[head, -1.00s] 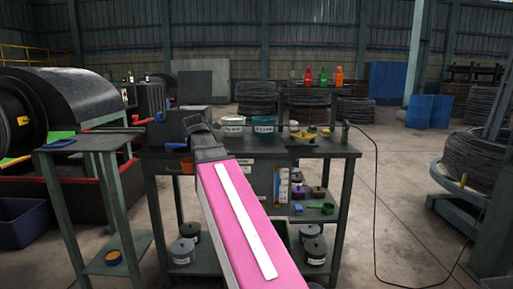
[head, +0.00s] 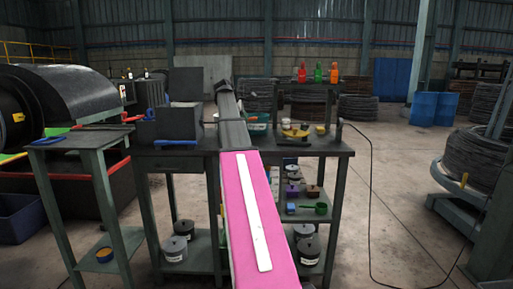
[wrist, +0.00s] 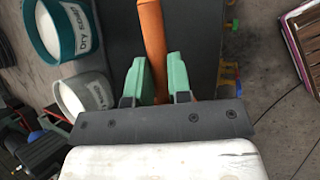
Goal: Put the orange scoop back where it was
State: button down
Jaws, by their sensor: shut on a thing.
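The orange scoop (wrist: 152,35) shows in the wrist view as a long orange piece between the two green fingers of my gripper (wrist: 157,75). My gripper is shut on it. The scoop's full shape is hidden. In the head view my arm hides the scoop and the fingers.
A teal tub labelled dry soap (wrist: 75,30) and a grey-white tub (wrist: 80,92) stand left of my gripper. In the head view the teal tub (head: 260,120) is on the dark workbench (head: 325,147), partly behind my arm. A yellow thing (head: 296,132) and bottles (head: 318,73) are to the right.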

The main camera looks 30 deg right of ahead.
jog(key=shift+d+r+m, duration=0.2)
jog(key=shift+d+m, duration=0.2)
jog(key=shift+d, duration=0.75)
jog(key=s+d+f, duration=0.1)
jog(key=d+f, duration=0.1)
jog(key=d, duration=0.1)
jog(key=s+d+f, duration=0.1)
jog(key=d+f, duration=0.1)
jog(key=d, duration=0.2)
jog(key=s+d+f, duration=0.1)
jog(key=d+f, duration=0.1)
jog(key=d, duration=0.1)
jog(key=shift+s+d+f, duration=0.35)
jog(key=shift+f, duration=2.05)
jog(key=shift+f, duration=0.15)
jog(key=c, duration=1.1)
grip_release()
jog(key=shift+o, duration=0.2)
jog(key=v, duration=1.2)
jog(key=shift+w, duration=0.2)
